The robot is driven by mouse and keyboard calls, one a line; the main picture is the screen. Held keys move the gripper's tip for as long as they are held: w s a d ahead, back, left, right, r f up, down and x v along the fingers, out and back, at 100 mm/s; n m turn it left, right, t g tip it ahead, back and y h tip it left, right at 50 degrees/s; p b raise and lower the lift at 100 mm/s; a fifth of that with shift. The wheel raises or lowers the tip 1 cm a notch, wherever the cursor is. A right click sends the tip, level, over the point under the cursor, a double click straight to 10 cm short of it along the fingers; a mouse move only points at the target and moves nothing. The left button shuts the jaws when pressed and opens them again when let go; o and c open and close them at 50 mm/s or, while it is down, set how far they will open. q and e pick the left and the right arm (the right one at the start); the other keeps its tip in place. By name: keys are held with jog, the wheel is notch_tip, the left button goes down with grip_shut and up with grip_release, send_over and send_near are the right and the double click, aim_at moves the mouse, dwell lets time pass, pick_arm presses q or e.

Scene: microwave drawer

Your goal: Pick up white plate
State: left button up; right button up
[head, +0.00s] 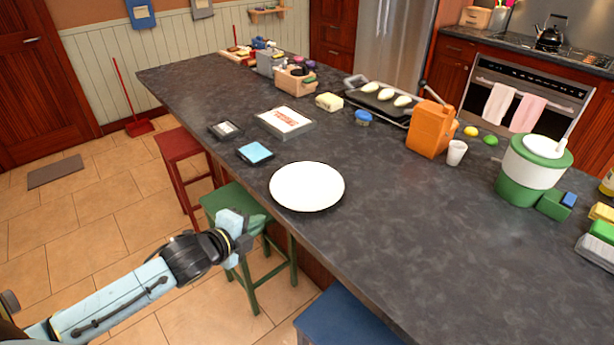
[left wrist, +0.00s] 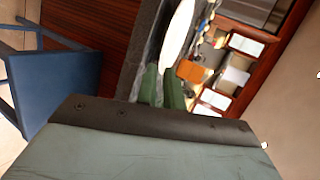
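The white plate (head: 307,187) lies flat near the left edge of the dark counter (head: 380,250) in the head view. It also shows as a narrow white oval in the left wrist view (left wrist: 178,35), beyond the fingers. My left gripper (head: 243,232) is off the counter's left edge, above the green stool, to the lower left of the plate and apart from it. Its two green fingers show in the left wrist view (left wrist: 161,86) with a gap between them and nothing held. My right gripper is in neither view.
A light blue box (head: 255,153) and a white-topped box (head: 286,122) lie beyond the plate. An orange jug (head: 430,129), a white cup (head: 456,152) and a green-and-white container (head: 533,170) stand to the right. The counter near the plate is clear. A green stool (head: 262,260) stands below.

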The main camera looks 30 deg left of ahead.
aim_at(288, 213)
pick_arm(q)
jog(key=x, duration=0.8)
jog(key=b+x, duration=0.1)
jog(key=x, duration=0.4)
jog(key=shift+w+d+r, duration=0.1)
jog(key=shift+w+r, duration=0.15)
jog(key=shift+r, duration=0.1)
grip_shut()
jog(key=shift+r, duration=0.1)
